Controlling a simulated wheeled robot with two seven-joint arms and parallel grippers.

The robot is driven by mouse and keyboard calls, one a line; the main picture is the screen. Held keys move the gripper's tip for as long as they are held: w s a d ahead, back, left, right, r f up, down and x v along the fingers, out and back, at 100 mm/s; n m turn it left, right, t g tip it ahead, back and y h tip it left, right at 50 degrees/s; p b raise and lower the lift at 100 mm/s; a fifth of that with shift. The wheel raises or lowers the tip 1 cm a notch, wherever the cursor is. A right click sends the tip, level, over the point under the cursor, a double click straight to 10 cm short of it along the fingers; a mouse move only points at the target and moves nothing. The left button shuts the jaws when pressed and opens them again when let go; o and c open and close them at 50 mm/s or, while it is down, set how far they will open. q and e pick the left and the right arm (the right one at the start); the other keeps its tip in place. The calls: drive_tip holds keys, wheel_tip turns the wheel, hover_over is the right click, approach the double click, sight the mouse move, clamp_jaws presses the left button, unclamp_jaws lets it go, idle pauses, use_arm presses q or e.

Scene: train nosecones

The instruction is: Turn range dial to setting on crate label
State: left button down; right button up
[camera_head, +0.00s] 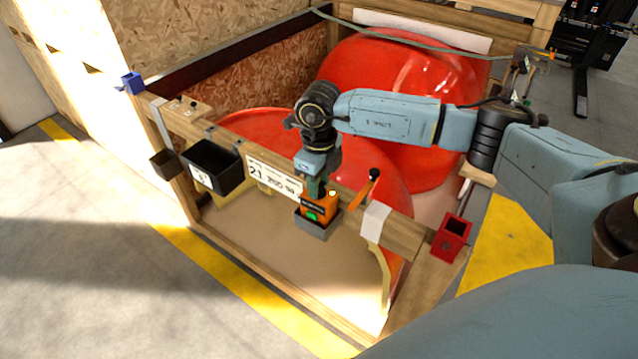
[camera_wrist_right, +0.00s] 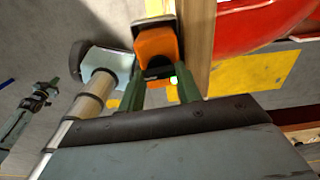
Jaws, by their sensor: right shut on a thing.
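A small orange meter (camera_head: 318,207) with a green display sits in a grey holder (camera_head: 318,225) on the crate's front rail. My right gripper (camera_head: 315,190) comes down on it from above, its green fingers shut on its upper part. In the right wrist view, the fingers (camera_wrist_right: 158,85) lie on either side of the near end of the orange meter (camera_wrist_right: 156,45). The range dial cannot be made out. The white crate label (camera_head: 273,178) with black print is on the rail left of the gripper; its text is hard to read. My left gripper is not in view.
Large red nosecones (camera_head: 430,75) fill the wooden crate behind the rail. A black bin (camera_head: 212,167) hangs left, a red holder (camera_head: 452,238) sits at the right corner, and an orange-handled tool (camera_head: 365,188) stands right of the meter. The floor in front is clear.

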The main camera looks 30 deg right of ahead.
drive_tip(key=n+b, duration=0.1)
drive_tip(key=n, duration=0.2)
drive_tip(key=shift+b, duration=0.4)
drive_tip(key=shift+n+b, duration=0.35)
drive_tip(key=shift+n, duration=0.65)
drive_tip(key=shift+n+b, duration=0.85)
drive_tip(key=shift+n, duration=0.75)
drive_tip(key=o, duration=1)
wheel_tip(320, 180, up, 14)
drive_tip(key=shift+f, duration=0.25)
